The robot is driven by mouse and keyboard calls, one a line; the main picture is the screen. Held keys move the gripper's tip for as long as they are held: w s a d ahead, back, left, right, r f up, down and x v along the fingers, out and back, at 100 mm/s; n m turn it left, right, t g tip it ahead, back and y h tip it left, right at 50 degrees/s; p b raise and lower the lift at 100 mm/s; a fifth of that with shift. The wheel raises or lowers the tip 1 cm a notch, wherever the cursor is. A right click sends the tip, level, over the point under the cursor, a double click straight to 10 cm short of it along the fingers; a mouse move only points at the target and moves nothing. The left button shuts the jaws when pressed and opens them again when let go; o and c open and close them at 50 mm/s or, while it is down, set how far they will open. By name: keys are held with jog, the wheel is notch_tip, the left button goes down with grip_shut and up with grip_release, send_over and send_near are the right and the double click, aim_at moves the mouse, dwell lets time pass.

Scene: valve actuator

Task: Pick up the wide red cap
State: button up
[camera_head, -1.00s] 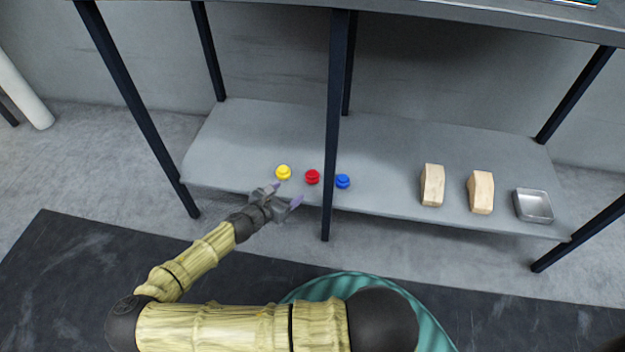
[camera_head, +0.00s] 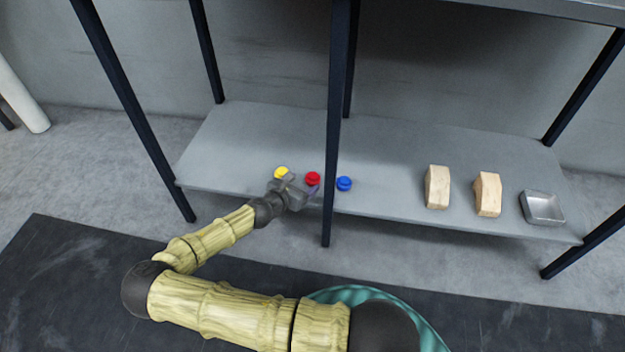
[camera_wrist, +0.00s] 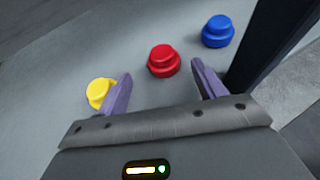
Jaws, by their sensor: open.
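The wide red cap (camera_head: 313,178) sits on the grey lower shelf (camera_head: 240,135), between a yellow cap (camera_head: 281,172) and a blue cap (camera_head: 344,183). In the wrist view the red cap (camera_wrist: 163,61) has a wide base and a narrower top, and lies just beyond and between my two purple fingertips. My gripper (camera_wrist: 160,82) is open and empty. Its left finger is close beside the yellow cap (camera_wrist: 98,93) and overlaps its edge in the view. The blue cap (camera_wrist: 217,32) is farther off at the upper right.
A dark table leg (camera_head: 335,120) stands at the shelf's front edge, close to the right of my gripper. Two wooden blocks (camera_head: 437,188) (camera_head: 487,195) and a metal tray (camera_head: 542,208) lie farther right. The shelf behind the caps is clear. The tabletop overhangs the shelf.

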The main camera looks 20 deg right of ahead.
aim_at(309, 179)
jog(key=b+x, duration=0.1)
jog(key=x, duration=0.1)
jog(key=b+x, duration=0.1)
jog(key=b, duration=0.1)
jog(key=shift+d+f, duration=0.35)
jog(key=shift+d, duration=0.05)
jog(key=shift+w+d+b, duration=0.2)
jog(key=shift+d+b, duration=0.1)
jog(key=shift+d, duration=0.1)
jog(key=c, duration=1.1)
jog(key=shift+o, duration=0.2)
jog(key=shift+r, duration=0.1)
notch_tip(309, 179, up, 10)
jog(key=p, duration=0.7)
